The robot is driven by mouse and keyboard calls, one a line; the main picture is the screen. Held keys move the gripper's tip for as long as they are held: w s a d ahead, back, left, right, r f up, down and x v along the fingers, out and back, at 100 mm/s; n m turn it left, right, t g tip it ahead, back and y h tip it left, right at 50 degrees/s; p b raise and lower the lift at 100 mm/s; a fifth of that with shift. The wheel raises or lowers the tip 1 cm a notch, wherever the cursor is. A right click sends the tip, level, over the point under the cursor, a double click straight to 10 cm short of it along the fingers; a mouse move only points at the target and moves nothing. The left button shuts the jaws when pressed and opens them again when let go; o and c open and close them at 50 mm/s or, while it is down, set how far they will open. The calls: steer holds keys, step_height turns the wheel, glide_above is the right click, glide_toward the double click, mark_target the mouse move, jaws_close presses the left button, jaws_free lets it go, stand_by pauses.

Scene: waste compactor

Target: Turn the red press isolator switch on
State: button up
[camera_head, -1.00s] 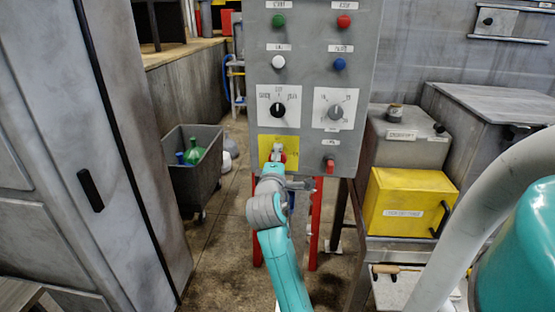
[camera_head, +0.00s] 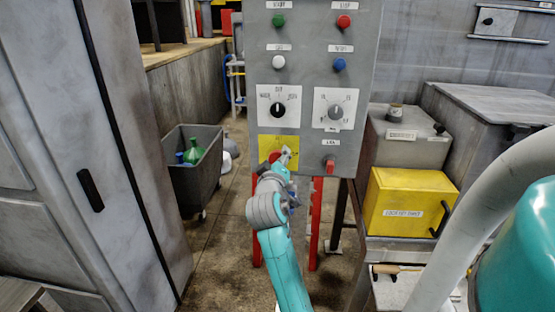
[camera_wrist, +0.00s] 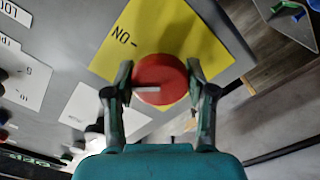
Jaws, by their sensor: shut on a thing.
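The red press isolator switch is a round red knob (camera_wrist: 165,82) with a white line, seen close in the wrist view. It sits on a yellow plate (camera_wrist: 150,35) that bears the word "ON". My gripper (camera_wrist: 160,85) has one finger on each side of the knob and is shut on it. The knob's white line lies about level in the wrist view, pointing left. In the head view, my gripper (camera_head: 282,160) is at the yellow plate (camera_head: 292,143) low on the grey panel, and the red knob (camera_head: 274,156) is partly hidden by it.
Above the plate are a black selector (camera_head: 277,111), a grey knob (camera_head: 336,111) and several coloured buttons. A small red switch (camera_head: 329,167) is to the right. A yellow box (camera_head: 400,203) stands right of the panel, a grey bin (camera_head: 200,172) left. A grey cabinet fills the left side.

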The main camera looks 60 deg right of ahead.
steer(key=m, duration=0.4)
steer(key=shift+m, duration=2.3)
steer(key=shift+f, duration=0.1)
steer(key=o, duration=1.2)
steer(key=shift+a, duration=0.1)
steer(key=v, duration=1.1)
steer(key=shift+s+a, duration=0.2)
steer(key=shift+a, duration=0.15)
